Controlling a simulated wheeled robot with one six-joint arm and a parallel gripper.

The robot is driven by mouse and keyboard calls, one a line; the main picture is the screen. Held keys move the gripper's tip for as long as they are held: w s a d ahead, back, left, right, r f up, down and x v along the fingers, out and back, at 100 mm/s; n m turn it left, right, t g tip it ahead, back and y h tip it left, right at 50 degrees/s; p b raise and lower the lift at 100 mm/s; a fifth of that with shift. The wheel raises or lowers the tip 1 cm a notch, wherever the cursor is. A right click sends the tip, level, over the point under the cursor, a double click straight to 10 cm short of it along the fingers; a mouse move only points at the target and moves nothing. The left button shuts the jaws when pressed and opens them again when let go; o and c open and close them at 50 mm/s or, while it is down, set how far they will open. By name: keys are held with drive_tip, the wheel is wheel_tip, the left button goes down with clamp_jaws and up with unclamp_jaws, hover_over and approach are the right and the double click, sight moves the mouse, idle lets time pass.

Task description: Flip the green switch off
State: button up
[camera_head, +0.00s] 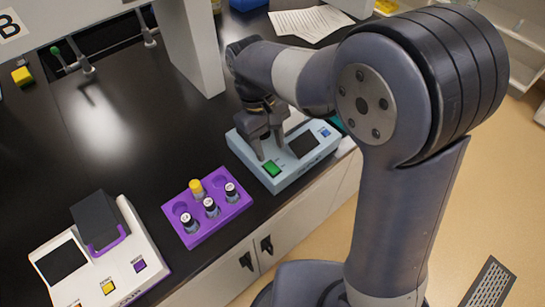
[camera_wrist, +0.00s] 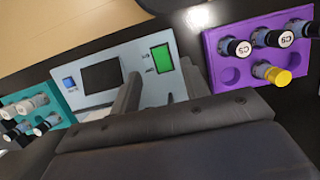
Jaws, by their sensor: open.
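The green switch (camera_head: 272,169) is a square rocker on the front left of a pale blue device (camera_head: 290,174) with a dark screen. In the wrist view the green switch (camera_wrist: 162,58) sits beside the screen, just beyond my fingers. My gripper (camera_head: 270,150) is open and empty, its fingers pointing down over the device, close to the switch. In the wrist view my gripper (camera_wrist: 150,92) shows two grey fingers apart, near the device's face. I cannot tell whether a fingertip touches the device. A blue switch (camera_head: 325,132) is at the device's other end.
A purple rack (camera_head: 222,222) with several vials stands left of the device. A white device (camera_head: 135,262) with yellow and purple switches stands further left. A teal rack (camera_wrist: 70,105) with vials lies on the device's other side. The black bench at upper left is mostly clear.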

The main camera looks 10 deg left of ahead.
sight(275, 170)
drive_tip(key=shift+v, duration=2.4)
drive_tip(key=shift+f, duration=0.1)
drive_tip(key=x, duration=1)
drive_tip(key=shift+s+d+f+p, duration=0.1)
drive_tip(key=shift+d+f+p, duration=0.05)
drive_tip(key=shift+f+p, duration=0.25)
drive_tip(key=shift+f+b, duration=0.2)
drive_tip(key=shift+b, duration=0.25)
drive_tip(key=shift+d+r+t+y+b, duration=0.1)
drive_tip(key=shift+t+y+b, duration=0.2)
drive_tip(key=shift+b, duration=0.15)
drive_tip(key=shift+r+p, duration=0.25)
drive_tip(key=shift+p, duration=0.35)
